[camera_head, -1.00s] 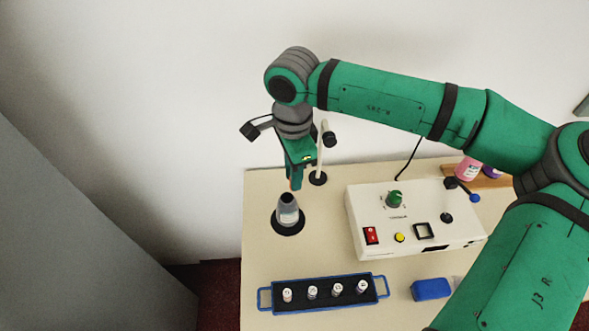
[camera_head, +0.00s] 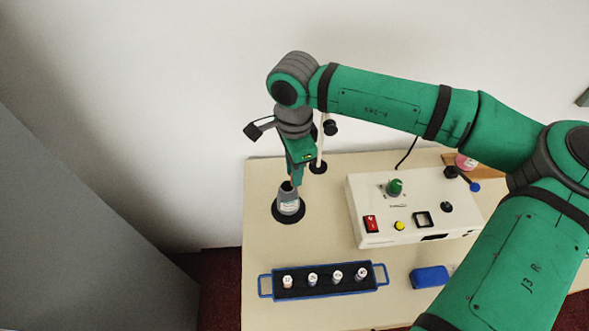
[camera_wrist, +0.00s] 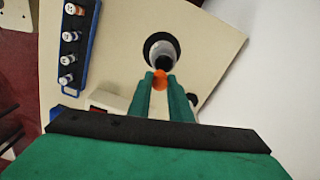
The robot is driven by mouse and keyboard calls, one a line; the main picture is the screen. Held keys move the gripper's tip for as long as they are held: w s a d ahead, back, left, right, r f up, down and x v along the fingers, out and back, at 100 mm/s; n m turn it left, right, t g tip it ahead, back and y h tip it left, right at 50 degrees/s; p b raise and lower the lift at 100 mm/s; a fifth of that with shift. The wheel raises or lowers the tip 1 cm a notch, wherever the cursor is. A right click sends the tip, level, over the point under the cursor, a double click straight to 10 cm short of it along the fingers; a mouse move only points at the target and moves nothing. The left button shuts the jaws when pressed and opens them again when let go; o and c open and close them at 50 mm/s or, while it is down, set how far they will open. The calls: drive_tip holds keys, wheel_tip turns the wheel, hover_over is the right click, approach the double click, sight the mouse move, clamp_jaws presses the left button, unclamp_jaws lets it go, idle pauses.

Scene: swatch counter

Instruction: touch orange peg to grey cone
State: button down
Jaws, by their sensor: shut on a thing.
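The grey cone (camera_head: 289,200) stands upright on a black round base at the back left of the counter, with a pale label on its side. In the wrist view the cone (camera_wrist: 163,46) is just beyond my fingertips. My gripper (camera_head: 298,178) points down over the cone, its tips at the cone's top. In the wrist view its green fingers (camera_wrist: 160,88) are shut on the orange peg (camera_wrist: 160,76). The peg's end overlaps the dark top of the cone. I cannot tell whether they touch or a small gap is left.
A white control box (camera_head: 415,218) with a knob and switches stands to the right. A blue-framed rack (camera_head: 323,292) of several small vials lies in front. A blue block (camera_head: 430,277) lies front right. A thin black-based post (camera_head: 318,167) stands close behind the gripper.

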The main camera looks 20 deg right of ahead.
drive_tip(key=shift+s+f, duration=0.1)
drive_tip(key=shift+f, duration=0.5)
idle(1.3)
drive_tip(key=shift+r, duration=0.1)
drive_tip(key=shift+r, duration=2.5)
